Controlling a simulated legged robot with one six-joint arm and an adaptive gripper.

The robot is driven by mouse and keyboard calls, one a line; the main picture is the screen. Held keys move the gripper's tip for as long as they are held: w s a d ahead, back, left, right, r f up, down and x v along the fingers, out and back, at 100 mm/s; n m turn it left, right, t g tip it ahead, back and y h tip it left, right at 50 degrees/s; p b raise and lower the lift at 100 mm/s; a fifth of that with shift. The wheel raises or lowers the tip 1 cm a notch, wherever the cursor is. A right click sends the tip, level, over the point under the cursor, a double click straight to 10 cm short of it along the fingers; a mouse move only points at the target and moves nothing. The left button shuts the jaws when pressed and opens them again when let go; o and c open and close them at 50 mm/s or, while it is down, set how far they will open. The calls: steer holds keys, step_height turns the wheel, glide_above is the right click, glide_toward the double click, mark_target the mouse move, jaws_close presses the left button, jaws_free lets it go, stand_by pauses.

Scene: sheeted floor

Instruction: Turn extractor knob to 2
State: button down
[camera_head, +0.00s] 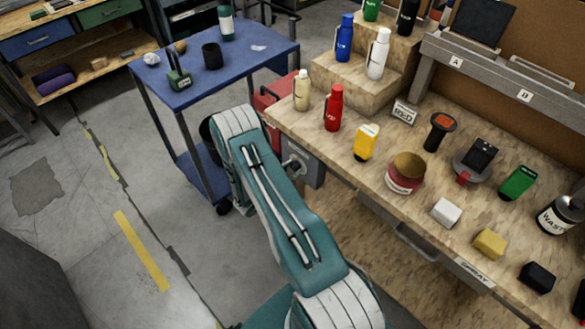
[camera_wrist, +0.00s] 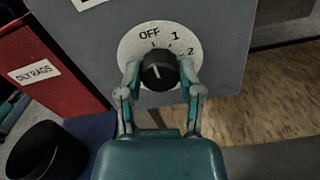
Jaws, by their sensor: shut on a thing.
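The extractor knob (camera_wrist: 160,70) is a round black knob on a pale dial plate (camera_wrist: 128,45) in the wrist view. The plate is marked OFF, 1 and 2 from its top toward its right. A light line on the knob points up and slightly left, near OFF. My gripper (camera_wrist: 160,78) is around the knob, one finger at its left side and one at its right, shut on it. In the head view the grey control box (camera_head: 306,168) shows beyond my teal arm, under the bench's left end.
A red box labelled OILY RAGS (camera_wrist: 50,72) stands left of the control box, with a dark round bin (camera_wrist: 45,152) below. The wooden bench (camera_head: 385,200) carries bottles and several small objects. A blue cart (camera_head: 215,85) stands at the left.

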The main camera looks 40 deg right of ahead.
steer(key=shift+m, duration=0.4)
steer(key=m, duration=0.3)
steer(key=shift+m, duration=0.3)
steer(key=m, duration=0.3)
steer(key=shift+m, duration=0.3)
steer(key=m, duration=0.4)
steer(key=shift+s, duration=0.1)
steer(key=shift+f+m, duration=0.15)
steer(key=shift+m, duration=1.65)
steer(key=shift+s, duration=0.1)
steer(key=shift+f, duration=0.1)
steer(key=shift+c, duration=1.3)
jaws_free()
steer(key=shift+d, duration=0.1)
